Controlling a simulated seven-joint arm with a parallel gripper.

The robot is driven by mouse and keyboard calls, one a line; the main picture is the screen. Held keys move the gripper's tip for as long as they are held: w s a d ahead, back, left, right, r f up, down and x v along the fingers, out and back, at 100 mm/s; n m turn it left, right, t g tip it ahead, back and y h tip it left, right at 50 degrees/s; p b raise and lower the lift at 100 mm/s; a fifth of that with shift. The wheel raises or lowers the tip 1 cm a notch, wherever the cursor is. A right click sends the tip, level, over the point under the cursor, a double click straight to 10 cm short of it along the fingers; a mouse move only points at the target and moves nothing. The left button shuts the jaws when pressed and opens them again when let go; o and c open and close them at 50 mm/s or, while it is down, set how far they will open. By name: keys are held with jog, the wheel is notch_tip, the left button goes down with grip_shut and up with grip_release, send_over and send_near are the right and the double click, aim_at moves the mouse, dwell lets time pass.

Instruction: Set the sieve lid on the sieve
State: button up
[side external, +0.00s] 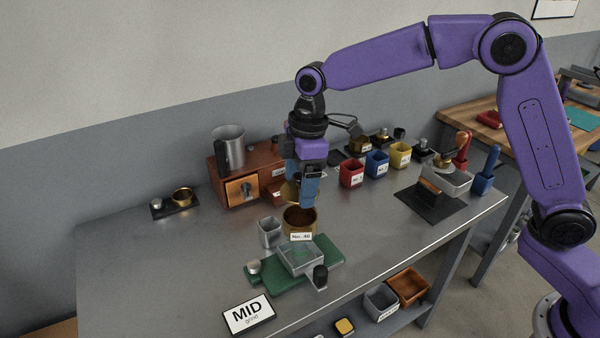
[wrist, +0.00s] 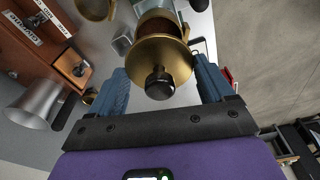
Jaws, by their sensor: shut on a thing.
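The sieve lid (wrist: 178,56) is a brass disc with a black knob (wrist: 159,83). My gripper (side external: 308,203), with blue fingers, is shut on the lid and holds it at the sieve's top. In the side view the lid (side external: 289,191) looks steeply tilted and is partly hidden by the fingers. I cannot tell whether it touches the sieve.
A small grey cup (side external: 268,232) stands close left of the sieve. A green scale (side external: 265,276) with a clear tray is in front. A wooden drawer box (side external: 222,184) with a metal jug (side external: 232,143) is behind left. Red (side external: 351,175), blue and yellow cups stand right. The left bench is largely clear.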

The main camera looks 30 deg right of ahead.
jog(key=shift+f, duration=1.9)
jog(key=shift+f, duration=1.1)
dwell(0.5)
jog(key=o, duration=0.9)
jog(key=shift+o, duration=0.2)
notch_tip(320, 180, up, 17)
jog(key=d, duration=0.2)
jog(key=shift+s+r, duration=0.15)
jog(key=shift+s, duration=0.1)
jog(key=s+d+f+m, duration=0.1)
jog(key=s+d+f, duration=0.2)
jog(key=s+d, duration=0.3)
jog(key=s+d+f+m, duration=0.1)
jog(key=s+d+f, duration=0.3)
jog(key=s, duration=1)
jog(key=s+d+f+m+h, duration=0.1)
jog(key=s+d+f, duration=0.3)
jog(key=s+d, duration=0.3)
jog(key=s, duration=0.3)
jog(key=shift+s+d+f, duration=0.25)
jog(key=shift+s+d, duration=0.1)
